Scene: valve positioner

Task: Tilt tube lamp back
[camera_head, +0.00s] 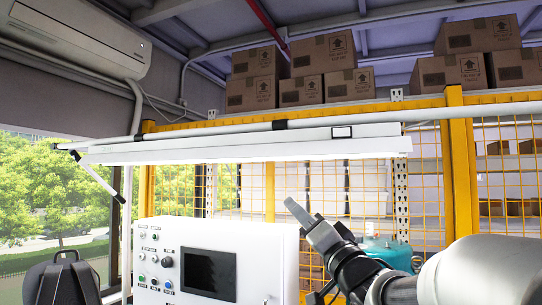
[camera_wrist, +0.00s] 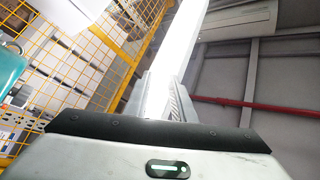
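The tube lamp (camera_head: 250,149) is a long white bar with a lit lower edge, hung nearly level across the upper middle of the head view under a white pipe. My gripper (camera_head: 296,208) is below the lamp in the head view, pointing up and left, with a visible gap between it and the lamp. In the wrist view the lamp (camera_wrist: 188,40) is a bright white strip running up from between my fingers (camera_wrist: 160,92). The fingers stand apart on either side of the strip. I cannot tell how far beyond the fingertips the lamp is.
A white control box (camera_head: 208,262) with a dark screen stands below the lamp. A yellow mesh fence (camera_head: 459,165) and shelves of cardboard boxes (camera_head: 302,88) are behind. A black backpack (camera_head: 62,280) is at lower left. The space between my gripper and the lamp looks clear.

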